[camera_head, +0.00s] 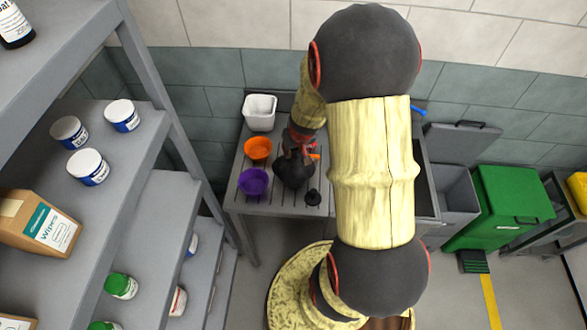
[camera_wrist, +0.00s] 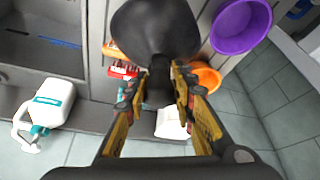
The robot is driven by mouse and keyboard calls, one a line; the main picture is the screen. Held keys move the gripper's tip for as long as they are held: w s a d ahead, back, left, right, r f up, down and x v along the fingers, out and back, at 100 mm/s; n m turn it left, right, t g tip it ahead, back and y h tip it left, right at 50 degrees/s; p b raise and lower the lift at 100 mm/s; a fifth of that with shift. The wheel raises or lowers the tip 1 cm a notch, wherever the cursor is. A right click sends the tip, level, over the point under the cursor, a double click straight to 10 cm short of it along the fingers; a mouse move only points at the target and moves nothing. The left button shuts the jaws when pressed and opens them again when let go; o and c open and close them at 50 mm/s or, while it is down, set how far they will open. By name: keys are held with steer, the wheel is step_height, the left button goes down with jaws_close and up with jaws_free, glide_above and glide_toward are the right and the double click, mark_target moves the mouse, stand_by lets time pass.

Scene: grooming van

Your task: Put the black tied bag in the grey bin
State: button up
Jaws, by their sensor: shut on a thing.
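The black tied bag (camera_head: 291,173) is over the grey slatted table in the head view, partly behind my arm. In the wrist view the bag (camera_wrist: 155,30) is a dark round shape with a narrow neck. My gripper (camera_wrist: 160,82) is shut on that neck; it also shows in the head view (camera_head: 297,150). I cannot tell whether the bag touches the table. The grey bin (camera_head: 458,192) stands right of the table with its lid (camera_head: 460,143) raised. My arm hides part of the space between them.
An orange bowl (camera_head: 257,149), a purple bowl (camera_head: 253,182), a white tub (camera_head: 260,112) and a small black object (camera_head: 313,197) are around the bag on the table (camera_head: 275,207). A green bin (camera_head: 505,205) stands right of the grey bin. Shelves (camera_head: 130,165) fill the left.

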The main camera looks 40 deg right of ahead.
jaws_close()
steer(key=shift+r, duration=0.1)
stand_by(0.5)
